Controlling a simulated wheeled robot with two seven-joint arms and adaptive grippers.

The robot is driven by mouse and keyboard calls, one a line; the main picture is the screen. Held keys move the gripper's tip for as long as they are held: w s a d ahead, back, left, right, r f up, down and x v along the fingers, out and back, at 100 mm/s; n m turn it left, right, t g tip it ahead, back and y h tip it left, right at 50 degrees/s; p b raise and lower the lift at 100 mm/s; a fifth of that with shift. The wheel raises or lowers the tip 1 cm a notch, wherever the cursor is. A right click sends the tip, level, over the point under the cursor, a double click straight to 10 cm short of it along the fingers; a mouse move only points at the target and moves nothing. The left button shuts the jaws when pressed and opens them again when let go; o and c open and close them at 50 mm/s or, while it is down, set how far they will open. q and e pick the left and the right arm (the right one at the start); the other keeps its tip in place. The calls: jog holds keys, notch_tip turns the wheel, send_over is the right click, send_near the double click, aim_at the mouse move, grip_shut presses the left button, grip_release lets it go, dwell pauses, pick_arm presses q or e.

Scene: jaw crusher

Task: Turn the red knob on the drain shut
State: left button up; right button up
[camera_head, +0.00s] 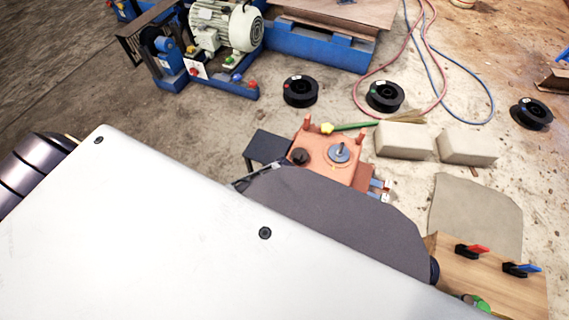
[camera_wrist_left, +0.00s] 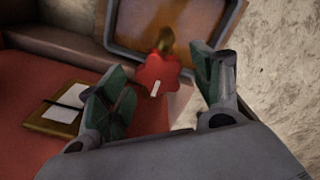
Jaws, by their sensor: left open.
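The red knob (camera_wrist_left: 157,75) shows in the left wrist view. It is star-shaped with a white mark, and a brass-coloured stem (camera_wrist_left: 166,42) shows just above it. My left gripper (camera_wrist_left: 160,68) is open, with one green-padded finger to the left of the knob and the other to the right. Gaps show on both sides, so the fingers look apart from the knob. In the head view my large pale arm link covers the lower left, and I cannot make out the red knob or the left gripper there. My right gripper is not in view.
A grey-rimmed tray (camera_wrist_left: 120,38) with a brown inside lies behind the knob. A red surface with a brass-edged plate (camera_wrist_left: 60,110) is at left. The head view shows an orange housing (camera_head: 318,160), pale blocks (camera_head: 403,140) and a wooden box (camera_head: 500,292) with red and blue levers.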

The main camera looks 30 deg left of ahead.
pick_arm(q)
jog(key=c, duration=1)
jog(key=shift+c, duration=0.2)
